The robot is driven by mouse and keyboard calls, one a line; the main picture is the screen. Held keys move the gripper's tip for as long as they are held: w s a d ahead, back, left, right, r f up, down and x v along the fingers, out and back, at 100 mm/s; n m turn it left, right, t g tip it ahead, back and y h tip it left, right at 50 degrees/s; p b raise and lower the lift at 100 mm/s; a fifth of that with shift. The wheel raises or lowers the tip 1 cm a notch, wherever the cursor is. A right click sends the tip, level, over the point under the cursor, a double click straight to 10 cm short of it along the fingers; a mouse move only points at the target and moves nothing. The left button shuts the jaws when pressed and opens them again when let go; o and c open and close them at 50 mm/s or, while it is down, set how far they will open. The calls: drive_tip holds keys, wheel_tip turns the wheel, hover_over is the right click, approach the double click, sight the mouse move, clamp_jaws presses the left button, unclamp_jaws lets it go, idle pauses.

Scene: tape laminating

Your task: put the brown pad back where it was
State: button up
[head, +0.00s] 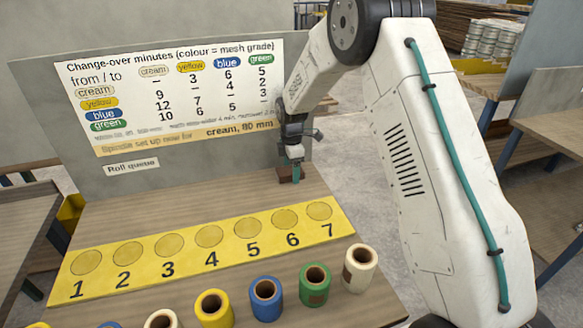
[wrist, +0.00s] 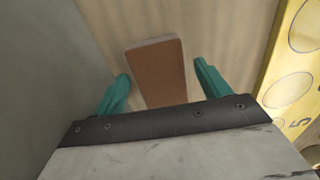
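The brown pad (wrist: 158,72) is a flat, brown rectangular block with a pale far edge. In the wrist view it lies on the wooden table between my gripper's teal fingers. My gripper (wrist: 161,72) is open, with a finger on each side of the pad; a gap shows on the right, and the left finger is closer to it. In the head view my gripper (head: 291,154) points down near the table's back right, by the board. The pad (head: 284,174) shows there as a small brown piece at the fingertips, partly hidden.
A yellow strip (head: 200,262) with numbered circles 1 to 7 crosses the table. Several rolls stand in front of it, including yellow (head: 214,311), blue (head: 265,304), green (head: 314,290) and cream (head: 357,275). A grey upright board (head: 40,105) with a change-over chart stands behind.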

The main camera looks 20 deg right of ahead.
wheel_tip(320, 180, up, 13)
drive_tip(key=shift+f, duration=0.2)
idle(0.5)
drive_tip(key=s+d+r+m, duration=0.1)
drive_tip(key=s+r+m, duration=0.3)
drive_tip(key=s+r, duration=0.55)
drive_tip(key=s+d+r+m, duration=0.1)
drive_tip(key=s+r+m, duration=0.4)
drive_tip(key=s, duration=0.7)
drive_tip(key=s+f+m+t, duration=0.1)
drive_tip(key=s+m, duration=0.8)
drive_tip(key=s, duration=1.5)
drive_tip(key=shift+s+d, duration=0.3)
drive_tip(key=shift+d, duration=0.15)
